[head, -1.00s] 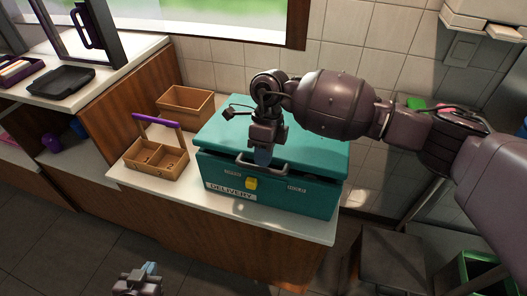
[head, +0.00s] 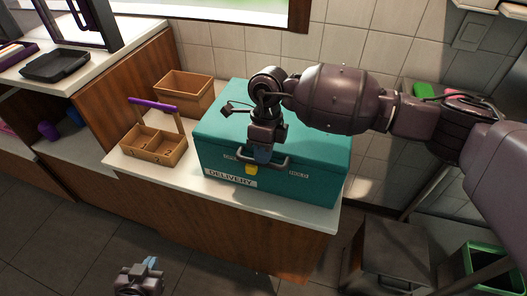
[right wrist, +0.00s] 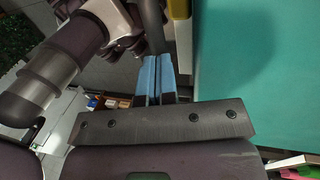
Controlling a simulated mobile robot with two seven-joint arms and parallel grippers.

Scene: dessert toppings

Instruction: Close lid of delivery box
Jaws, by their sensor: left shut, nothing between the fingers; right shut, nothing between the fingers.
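The teal delivery box (head: 265,183) stands on the white counter. Its lid (head: 315,140) lies down on it, with no clear gap at the front. A grey handle (head: 288,163), a yellow latch (head: 251,169) and a "DELIVERY" label (head: 230,179) are on the front. My right gripper (head: 262,158) is shut and empty at the front edge of the lid, right by the handle; contact cannot be told. Its blue fingertips (right wrist: 156,76) are together in the right wrist view, beside a teal box surface (right wrist: 262,70). My left gripper (head: 151,264) is shut and empty, low in front of the counter.
A wooden basket with a purple handle (head: 152,103) and a wooden bin (head: 184,92) stand left of the box. A black tray (head: 55,65) is on the far-left counter. A green-rimmed bin (head: 490,262) stands on the floor at the right.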

